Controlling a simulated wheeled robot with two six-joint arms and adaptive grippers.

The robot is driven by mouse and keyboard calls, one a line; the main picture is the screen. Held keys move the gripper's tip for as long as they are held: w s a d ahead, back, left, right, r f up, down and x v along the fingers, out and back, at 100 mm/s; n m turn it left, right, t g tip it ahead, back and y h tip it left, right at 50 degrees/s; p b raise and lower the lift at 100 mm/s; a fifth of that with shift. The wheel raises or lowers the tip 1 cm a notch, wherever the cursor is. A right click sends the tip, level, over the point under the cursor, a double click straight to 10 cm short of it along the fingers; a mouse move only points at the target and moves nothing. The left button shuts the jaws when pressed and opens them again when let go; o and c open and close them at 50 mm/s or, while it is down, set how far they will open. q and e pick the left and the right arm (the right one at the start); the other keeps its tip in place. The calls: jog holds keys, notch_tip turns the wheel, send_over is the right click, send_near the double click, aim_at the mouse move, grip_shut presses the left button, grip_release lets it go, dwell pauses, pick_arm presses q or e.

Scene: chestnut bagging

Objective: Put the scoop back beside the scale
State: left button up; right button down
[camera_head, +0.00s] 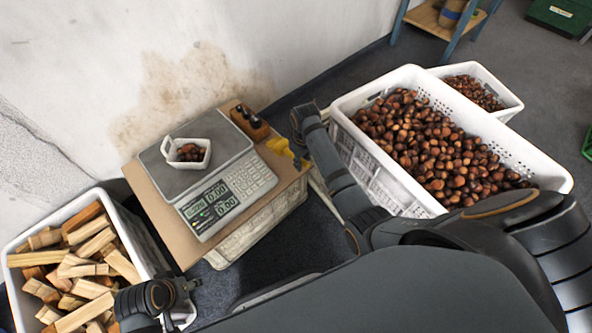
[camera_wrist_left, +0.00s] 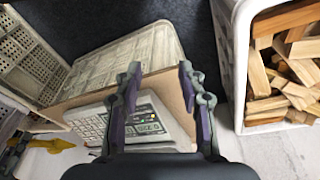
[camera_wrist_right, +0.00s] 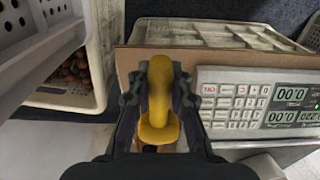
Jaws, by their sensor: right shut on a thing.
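The yellow scoop (camera_head: 281,147) is at the right edge of the brown board, beside the scale (camera_head: 228,185). My right gripper is shut on the scoop, which fills the space between its fingers in the right wrist view (camera_wrist_right: 160,105). I cannot tell whether the scoop touches the board. In the head view my forearm partly hides this gripper. The scale's keypad and display show to the right of the scoop in the right wrist view (camera_wrist_right: 235,100). My left gripper (camera_wrist_left: 160,75) is open and empty, near the scale's front.
A small white basket (camera_head: 170,149) with chestnuts sits on the scale. A wooden block with dark knobs (camera_head: 250,124) stands behind the scoop. A large white crate (camera_head: 420,82) of chestnuts stands right; a white crate (camera_head: 127,222) of wood pieces stands left.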

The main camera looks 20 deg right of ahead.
jog(key=f, duration=0.1)
jog(key=w+f+b, duration=0.1)
jog(key=w+f, duration=0.1)
jog(key=f, duration=0.1)
jog(key=shift+w+b, duration=0.25)
jog(key=shift+b, duration=0.1)
jog(key=shift+w+f, duration=0.25)
jog(key=shift+w, duration=0.15)
notch_tip(320, 180, down, 4)
jog(key=shift+w+r+b, duration=0.15)
jog(key=shift+r+b, duration=0.1)
jog(key=shift+b, duration=0.85)
pick_arm(q)
jog(key=w+f+t, duration=0.1)
jog(key=w+d+f+t, duration=0.1)
jog(key=w, duration=0.1)
jog(key=w+f+t, duration=0.1)
jog(key=t, duration=0.1)
jog(key=shift+w+d+h, duration=0.15)
jog(key=shift+d+h, duration=0.1)
jog(key=shift+h, duration=0.15)
pick_arm(e)
jog(key=shift+r, duration=0.1)
jog(key=c, duration=1.2)
grip_release()
pick_arm(q)
jog(key=shift+w, duration=0.1)
